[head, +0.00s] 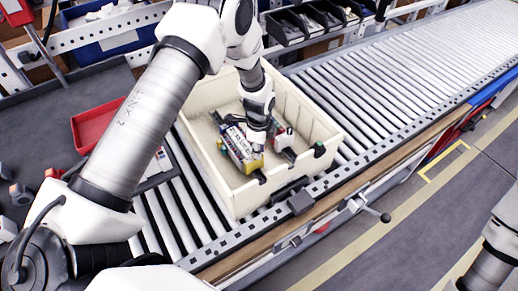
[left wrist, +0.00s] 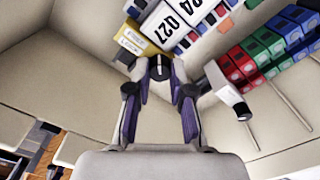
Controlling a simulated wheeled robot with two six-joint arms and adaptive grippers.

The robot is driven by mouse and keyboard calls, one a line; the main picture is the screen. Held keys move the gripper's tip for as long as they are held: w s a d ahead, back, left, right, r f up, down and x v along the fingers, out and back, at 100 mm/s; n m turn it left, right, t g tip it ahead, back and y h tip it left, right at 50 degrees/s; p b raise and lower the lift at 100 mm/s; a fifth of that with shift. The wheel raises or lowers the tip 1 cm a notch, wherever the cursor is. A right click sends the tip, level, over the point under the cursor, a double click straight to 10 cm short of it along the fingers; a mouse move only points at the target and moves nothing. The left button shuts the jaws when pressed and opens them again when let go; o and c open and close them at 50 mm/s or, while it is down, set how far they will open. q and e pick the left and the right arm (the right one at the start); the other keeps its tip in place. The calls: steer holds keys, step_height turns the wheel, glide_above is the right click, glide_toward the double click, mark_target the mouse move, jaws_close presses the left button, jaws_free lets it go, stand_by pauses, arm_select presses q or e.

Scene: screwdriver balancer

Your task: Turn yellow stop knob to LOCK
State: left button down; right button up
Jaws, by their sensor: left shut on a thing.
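A row of terminal blocks with a yellow end stop (head: 252,166) lies inside a cream tote. In the left wrist view the yellow stop (left wrist: 138,38) carries small white labels, beside white blocks marked 027 (left wrist: 166,28). My left gripper (head: 257,140) reaches down into the tote at this row. In the left wrist view its fingers (left wrist: 158,80) are closed around a dark round knob (left wrist: 158,68) with a pale mark, right at the yellow stop. My right gripper is out of view; only part of my right arm shows at the right edge.
The cream tote (head: 318,128) sits on a roller conveyor (head: 395,82); its walls rise around my gripper. A second row with red, green and blue blocks (left wrist: 262,45) and a white end piece (left wrist: 226,90) lies close by. A red tray (head: 97,122) is at the left.

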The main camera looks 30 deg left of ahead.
arm_select(q)
steer(key=shift+s+f+n, duration=0.15)
steer(key=shift+n, duration=0.15)
steer(key=n+b, duration=0.1)
steer(key=n, duration=0.7)
steer(key=shift+b, duration=0.4)
steer(key=n, duration=0.9)
steer(key=shift+b, duration=0.3)
